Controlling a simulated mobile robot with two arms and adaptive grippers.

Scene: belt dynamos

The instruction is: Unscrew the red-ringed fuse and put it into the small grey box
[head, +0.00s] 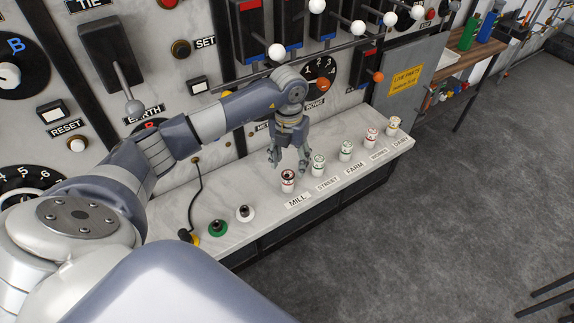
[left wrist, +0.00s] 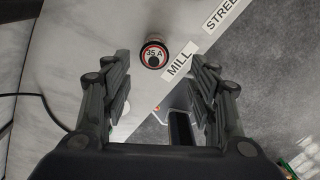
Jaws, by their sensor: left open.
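The red-ringed fuse (head: 288,181) is a white, dark-topped cylinder upright on the marble ledge by the MILL label. In the left wrist view its top (left wrist: 154,55) reads 35 A inside a red ring. My left gripper (head: 289,164) is open, pointing down just above and behind this fuse. In the left wrist view the open fingers (left wrist: 160,72) are apart with nothing between them, and the fuse shows beyond their tips. I cannot make out the small grey box in either view. My right gripper is not in view.
More fuses stand along the ledge (head: 335,187), including the STREET fuse (head: 319,165) and FARM fuse (head: 346,151). Levers with white knobs (head: 277,51) jut from the panel near my arm.

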